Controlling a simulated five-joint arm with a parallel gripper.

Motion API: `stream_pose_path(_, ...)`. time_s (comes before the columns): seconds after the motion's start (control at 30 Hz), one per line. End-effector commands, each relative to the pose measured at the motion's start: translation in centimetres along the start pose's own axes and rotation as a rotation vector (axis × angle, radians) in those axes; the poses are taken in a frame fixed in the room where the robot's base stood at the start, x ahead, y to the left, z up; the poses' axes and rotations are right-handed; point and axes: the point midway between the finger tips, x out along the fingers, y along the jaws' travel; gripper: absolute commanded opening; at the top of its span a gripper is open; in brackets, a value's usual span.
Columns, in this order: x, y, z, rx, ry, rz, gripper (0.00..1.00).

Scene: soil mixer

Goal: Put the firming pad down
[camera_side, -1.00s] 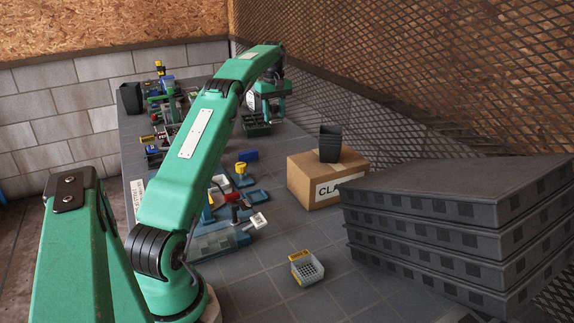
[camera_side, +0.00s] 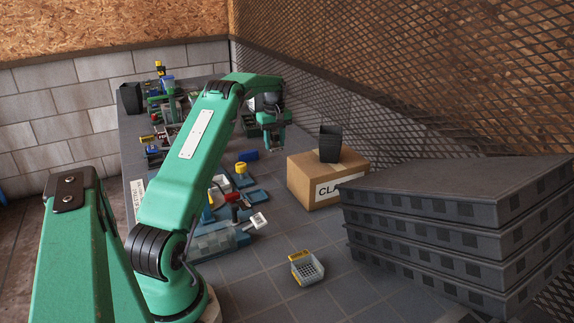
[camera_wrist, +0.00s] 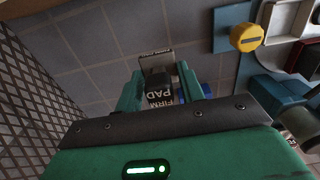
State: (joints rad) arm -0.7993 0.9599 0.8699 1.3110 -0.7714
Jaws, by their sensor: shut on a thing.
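The firming pad (camera_wrist: 160,90) is a dark block with white lettering reading "FIRM PAD", upside down in the wrist view. My gripper (camera_wrist: 163,88) is shut on it, with a green finger on each side. A pale plate edge shows just beyond the pad in the wrist view. In the side view my gripper (camera_side: 272,142) hangs over the grey tiled bench, left of the cardboard box; the pad is too small to make out there.
A black pot (camera_side: 330,144) stands on the cardboard box (camera_side: 306,184). Stacked dark trays (camera_side: 460,230) fill the right. A yellow-handled tool on a blue base (camera_wrist: 246,38) and a blue block (camera_side: 245,155) are near my gripper. A small grey basket (camera_side: 307,268) sits on open bench in front.

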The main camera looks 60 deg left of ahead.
Motion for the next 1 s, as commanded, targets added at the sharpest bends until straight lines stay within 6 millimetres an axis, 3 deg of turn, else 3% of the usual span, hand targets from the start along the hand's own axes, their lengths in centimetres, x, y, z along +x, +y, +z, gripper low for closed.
stream_pose_path(0.3,3.8,0.0,0.0,0.0,-0.002,-0.002,0.15)
stream_pose_path(0.67,4.9,0.0,0.0,0.0,-0.002,-0.002,0.15)
stream_pose_path(1.0,8.7,0.0,0.0,0.0,-0.002,-0.002,0.15)
